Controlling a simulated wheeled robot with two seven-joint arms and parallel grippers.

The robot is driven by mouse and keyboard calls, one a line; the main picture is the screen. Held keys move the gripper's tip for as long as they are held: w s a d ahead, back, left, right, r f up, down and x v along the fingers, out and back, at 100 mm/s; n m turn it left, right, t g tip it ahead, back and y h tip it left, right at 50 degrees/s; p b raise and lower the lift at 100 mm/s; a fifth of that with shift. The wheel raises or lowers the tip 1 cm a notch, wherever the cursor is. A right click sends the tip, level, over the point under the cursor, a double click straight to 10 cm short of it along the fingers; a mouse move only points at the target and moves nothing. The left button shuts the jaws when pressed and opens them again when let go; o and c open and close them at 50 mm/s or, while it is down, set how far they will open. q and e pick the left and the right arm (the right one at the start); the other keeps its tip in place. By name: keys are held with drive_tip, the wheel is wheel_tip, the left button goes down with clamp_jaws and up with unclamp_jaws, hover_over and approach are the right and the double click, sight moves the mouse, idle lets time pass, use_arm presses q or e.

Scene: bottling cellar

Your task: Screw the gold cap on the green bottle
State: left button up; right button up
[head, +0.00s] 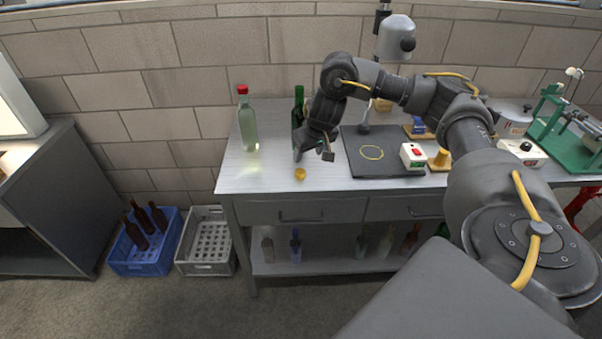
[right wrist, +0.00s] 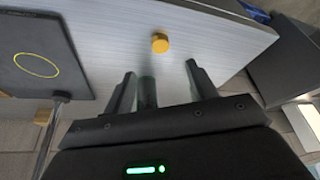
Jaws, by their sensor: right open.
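The gold cap (head: 300,174) lies on the grey bench top near its front edge. In the right wrist view the cap (right wrist: 160,42) sits beyond the fingertips, apart from them. The dark green bottle (head: 299,100) stands upright toward the back of the bench. My right gripper hides its lower part. My right gripper (head: 313,155) is open above the bench, behind the cap in the head view. Its spread fingers (right wrist: 160,75) show in the right wrist view. A dark upright shape shows between them; I cannot tell what it is. My left gripper is not in view.
A pale green bottle with a red cap (head: 247,122) stands at the bench's left. A black base plate with a yellow ring (head: 358,166) lies right of my gripper, with a red-buttoned box (head: 413,156) beside it. Bottle crates (head: 205,268) are on the floor.

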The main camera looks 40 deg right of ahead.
drive_tip(key=shift+f, duration=0.1)
drive_tip(key=b, duration=0.3)
hover_over(300, 171)
drive_tip(key=s, duration=0.3)
drive_tip(key=shift+a+f, duration=0.15)
drive_tip(key=shift+f, duration=1.15)
drive_tip(key=shift+a+f, duration=0.1)
drive_tip(key=shift+f, duration=1.15)
drive_tip(key=b+x, duration=0.2)
drive_tip(key=x, duration=0.2)
drive_tip(key=shift+w+f, duration=0.15)
drive_tip(key=shift+f, duration=0.15)
drive_tip(key=shift+w+f, duration=0.2)
drive_tip(key=shift+f, duration=0.1)
drive_tip(key=shift+r, duration=0.1)
drive_tip(key=c, duration=1.1)
